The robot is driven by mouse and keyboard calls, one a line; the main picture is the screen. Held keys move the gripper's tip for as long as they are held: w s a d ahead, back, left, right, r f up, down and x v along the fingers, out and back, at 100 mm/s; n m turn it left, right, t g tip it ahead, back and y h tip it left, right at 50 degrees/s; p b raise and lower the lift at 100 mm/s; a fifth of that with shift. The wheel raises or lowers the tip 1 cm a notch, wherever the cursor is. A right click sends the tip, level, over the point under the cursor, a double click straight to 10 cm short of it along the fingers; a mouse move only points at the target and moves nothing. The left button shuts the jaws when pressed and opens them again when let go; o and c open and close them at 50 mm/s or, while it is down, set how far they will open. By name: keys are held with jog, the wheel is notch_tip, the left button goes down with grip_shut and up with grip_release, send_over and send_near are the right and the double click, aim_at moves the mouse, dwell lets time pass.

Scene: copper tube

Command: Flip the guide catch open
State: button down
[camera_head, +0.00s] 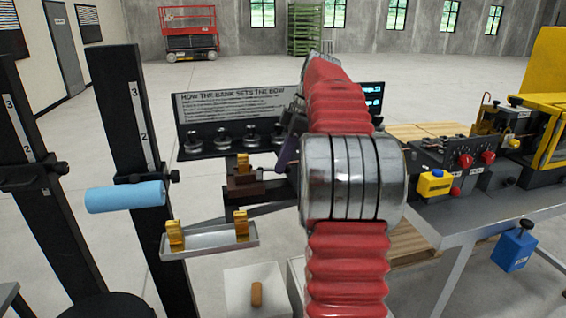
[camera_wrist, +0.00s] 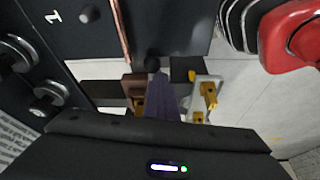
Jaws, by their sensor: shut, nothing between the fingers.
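My gripper's purple fingers (camera_wrist: 161,82) are shut and empty in the wrist view. A small dark round knob (camera_wrist: 152,63) sits just beyond their tips; I cannot tell whether they touch it or whether it is the guide catch. A thin copper-coloured tube (camera_wrist: 121,35) runs along the edge of a dark panel just left of the knob. In the head view, a bit of my purple gripper (camera_head: 287,156) shows beside my red arm, which hides most of the working area. A brown block (camera_head: 243,187) with yellow pieces stands left of it. The catch's position is not clear.
A silver tray (camera_head: 210,243) with two yellow blocks is at the lower left. A blue roll (camera_head: 125,196) sits on a black post. A sign board (camera_head: 240,105) stands behind several metal knobs. A bench with a control box (camera_head: 455,165) is at the right.

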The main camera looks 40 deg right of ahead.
jog(key=shift+d+r, duration=0.1)
jog(key=shift+d, duration=0.25)
jog(key=shift+s+a, duration=0.6)
jog(key=shift+a, duration=1.6)
jog(key=w+d+r, duration=0.1)
jog(key=d+r, duration=0.2)
jog(key=r, duration=0.7)
jog(key=shift+d, duration=0.15)
jog(key=shift+w, duration=0.1)
